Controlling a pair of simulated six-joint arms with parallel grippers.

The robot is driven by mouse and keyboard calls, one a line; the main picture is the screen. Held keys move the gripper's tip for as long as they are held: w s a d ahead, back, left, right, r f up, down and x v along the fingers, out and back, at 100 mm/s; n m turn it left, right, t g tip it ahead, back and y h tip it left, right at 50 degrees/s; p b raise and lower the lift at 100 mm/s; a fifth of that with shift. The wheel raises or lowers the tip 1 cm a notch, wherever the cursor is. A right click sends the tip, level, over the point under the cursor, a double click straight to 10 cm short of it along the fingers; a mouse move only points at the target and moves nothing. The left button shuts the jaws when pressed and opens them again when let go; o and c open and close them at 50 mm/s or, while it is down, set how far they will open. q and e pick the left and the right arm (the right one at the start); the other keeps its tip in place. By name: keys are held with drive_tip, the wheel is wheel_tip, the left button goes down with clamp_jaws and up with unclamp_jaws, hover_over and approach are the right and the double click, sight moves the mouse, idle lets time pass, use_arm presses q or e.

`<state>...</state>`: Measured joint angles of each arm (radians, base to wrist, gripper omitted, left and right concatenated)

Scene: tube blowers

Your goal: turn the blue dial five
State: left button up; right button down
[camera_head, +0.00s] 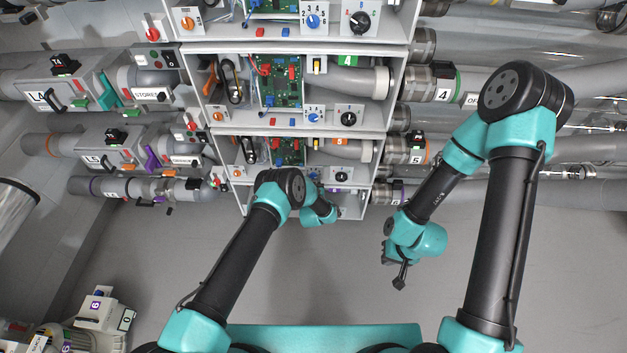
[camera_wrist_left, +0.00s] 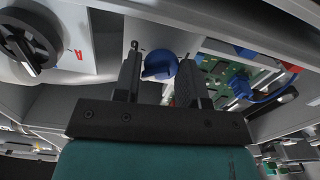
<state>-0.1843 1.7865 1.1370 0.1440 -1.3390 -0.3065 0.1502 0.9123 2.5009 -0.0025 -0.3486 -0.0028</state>
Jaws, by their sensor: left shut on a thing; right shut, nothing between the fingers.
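The blue dial of row five (camera_head: 313,177) sits on the lowest full shelf front, partly hidden by my left wrist in the head view. In the left wrist view, the blue dial (camera_wrist_left: 160,67) is a round knob with a pale pointer edge, between the two dark fingers. My left gripper (camera_wrist_left: 159,57) is shut on it. In the head view, the fingers of my left gripper are hidden behind the wrist. My right gripper (camera_head: 400,279) is shut and empty, hanging over bare floor right of the rack.
A black knob (camera_wrist_left: 28,43) is left of the blue dial; a green circuit board (camera_wrist_left: 232,82) with blue parts is to its right. Other blue dials (camera_head: 314,117) sit on shelves above. Grey pipes flank the rack.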

use_arm(q)
drive_tip(key=shift+a+f, duration=0.1)
drive_tip(key=shift+a, duration=0.1)
drive_tip(key=o, duration=0.7)
drive_tip(key=shift+o, duration=0.9)
drive_tip(key=shift+s+d, duration=0.1)
drive_tip(key=s, duration=1.7)
drive_tip(key=shift+a, duration=0.45)
